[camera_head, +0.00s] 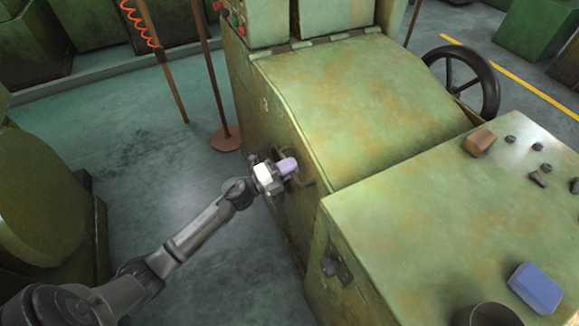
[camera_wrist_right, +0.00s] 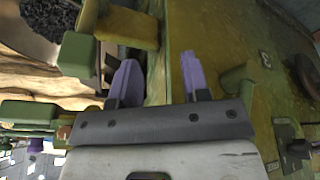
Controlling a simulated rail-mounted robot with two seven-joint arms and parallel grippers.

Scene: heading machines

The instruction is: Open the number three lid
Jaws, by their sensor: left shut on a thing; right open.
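A large green, rust-stained curved lid (camera_head: 350,95) covers the machine in the middle of the head view and looks closed. A dark bar handle (camera_head: 306,182) sticks out from the machine's left side, below the lid's edge. My left gripper (camera_head: 287,167) has its purple fingers shut on this handle. My right gripper (camera_wrist_right: 160,78) shows only in the right wrist view, with its purple fingers apart and nothing visible between them.
A green cabinet (camera_head: 420,225) stands at the front right, with a blue block (camera_head: 536,288), a brown block (camera_head: 479,141) and a dark cup (camera_head: 488,315) on top. A black handwheel (camera_head: 470,80) is behind. Open floor (camera_head: 170,170) lies left of the machine.

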